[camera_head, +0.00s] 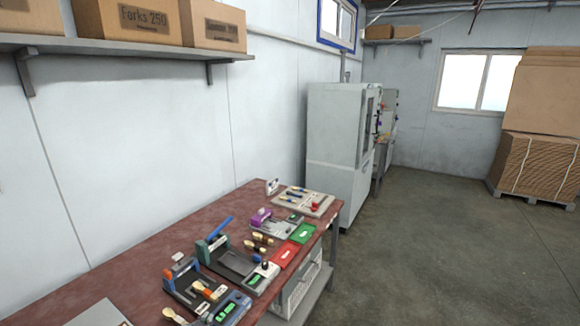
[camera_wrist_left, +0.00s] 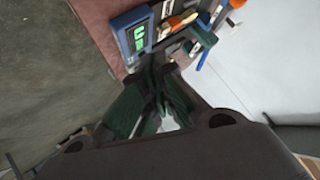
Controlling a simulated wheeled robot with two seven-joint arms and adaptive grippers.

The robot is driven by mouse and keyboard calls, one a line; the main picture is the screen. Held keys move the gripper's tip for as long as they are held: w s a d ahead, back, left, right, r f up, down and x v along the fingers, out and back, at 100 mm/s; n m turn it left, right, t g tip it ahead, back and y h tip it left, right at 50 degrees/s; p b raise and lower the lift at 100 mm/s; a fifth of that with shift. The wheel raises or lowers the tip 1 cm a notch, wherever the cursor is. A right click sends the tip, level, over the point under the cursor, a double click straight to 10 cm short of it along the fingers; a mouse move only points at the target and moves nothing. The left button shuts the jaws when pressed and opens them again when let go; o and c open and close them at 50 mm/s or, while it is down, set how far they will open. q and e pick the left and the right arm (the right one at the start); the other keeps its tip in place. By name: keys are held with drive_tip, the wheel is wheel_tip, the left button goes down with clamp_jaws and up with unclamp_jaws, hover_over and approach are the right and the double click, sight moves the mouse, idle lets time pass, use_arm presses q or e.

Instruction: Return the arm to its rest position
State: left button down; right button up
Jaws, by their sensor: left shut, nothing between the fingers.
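My left gripper (camera_wrist_left: 155,68) shows in the left wrist view with its dark green fingers together and nothing held between them. It hangs near the table edge, close to the blue device with a green display (camera_wrist_left: 138,38). In that view an orange-and-wood piece (camera_wrist_left: 178,24) lies just beyond the device. Neither arm shows in the head view. There the same kind of blue device (camera_head: 229,308) stands at the near end of the reddish-brown table (camera_head: 105,280). My right gripper is in neither view.
A green hand press (camera_head: 222,252), red and green trays (camera_head: 285,255) and several wooden-ended utensils crowd the table's right side. A wall shelf (camera_head: 120,44) with cardboard boxes hangs above. A grey cabinet (camera_head: 335,135) stands beyond the table.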

use_arm(q)
drive_tip(key=s+f+n+g+h, duration=0.1)
drive_tip(key=s+f+g, duration=0.35)
drive_tip(key=s, duration=0.35)
drive_tip(key=s+f+n+g+h, duration=0.15)
drive_tip(key=s+f+g, duration=0.3)
drive_tip(key=s, duration=0.45)
drive_tip(key=s+f, duration=0.3)
drive_tip(key=f, duration=3.1)
drive_tip(key=s+a+f, duration=0.2)
drive_tip(key=s+f, duration=0.7)
drive_tip(key=s, duration=0.2)
drive_tip(key=s+a+f+g+y, duration=0.1)
drive_tip(key=s+a+f, duration=0.1)
drive_tip(key=s+f, duration=0.8)
drive_tip(key=shift+s, duration=0.5)
